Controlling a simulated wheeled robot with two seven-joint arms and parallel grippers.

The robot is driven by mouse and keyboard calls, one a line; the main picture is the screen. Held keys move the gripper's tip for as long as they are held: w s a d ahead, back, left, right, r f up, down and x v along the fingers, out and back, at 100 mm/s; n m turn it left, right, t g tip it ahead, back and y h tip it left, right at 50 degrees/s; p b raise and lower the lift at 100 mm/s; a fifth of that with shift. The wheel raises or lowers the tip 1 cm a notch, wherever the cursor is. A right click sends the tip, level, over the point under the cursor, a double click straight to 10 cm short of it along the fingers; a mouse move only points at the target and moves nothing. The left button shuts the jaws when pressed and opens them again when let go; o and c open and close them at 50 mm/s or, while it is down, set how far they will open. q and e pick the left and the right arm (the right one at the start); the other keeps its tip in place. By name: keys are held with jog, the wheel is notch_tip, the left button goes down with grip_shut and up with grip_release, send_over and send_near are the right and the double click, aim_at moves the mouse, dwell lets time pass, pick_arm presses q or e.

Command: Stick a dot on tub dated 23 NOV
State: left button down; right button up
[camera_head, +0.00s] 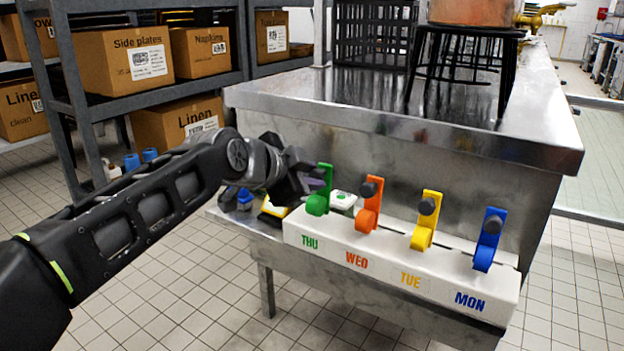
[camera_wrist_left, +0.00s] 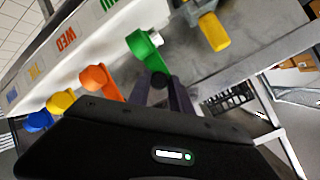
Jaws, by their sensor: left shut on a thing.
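A white dispenser (camera_head: 400,275) carries several coloured levers, marked THU in green, WED in orange, TUE in yellow and MON in blue. My left gripper (camera_head: 308,180) is at the green THU lever (camera_head: 317,204). In the left wrist view its two dark fingers (camera_wrist_left: 163,92) are closed around the black knob (camera_wrist_left: 158,82) of the green lever (camera_wrist_left: 142,45). A small white item with a green mark (camera_head: 342,199), perhaps a tub, sits behind the dispenser between the green and orange levers. No date 23 NOV is readable. My right gripper is out of view.
The dispenser stands on a low metal shelf, with a yellow and dark item (camera_head: 273,209) and blue items (camera_head: 244,197) left of it. A higher steel counter (camera_head: 400,105) rises behind. Shelves with cardboard boxes (camera_head: 130,58) stand at the back left.

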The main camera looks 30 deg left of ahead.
pick_arm(q)
jog(key=shift+s+d+f, duration=0.1)
jog(key=shift+f, duration=0.65)
jog(key=c, duration=1.6)
grip_release()
jog(key=o, duration=0.4)
jog(key=shift+o, duration=0.2)
jog(key=shift+r, duration=0.2)
jog(key=p+v, duration=0.2)
jog(key=v, duration=0.5)
jog(key=shift+s+r, duration=0.2)
jog(key=shift+s, duration=0.1)
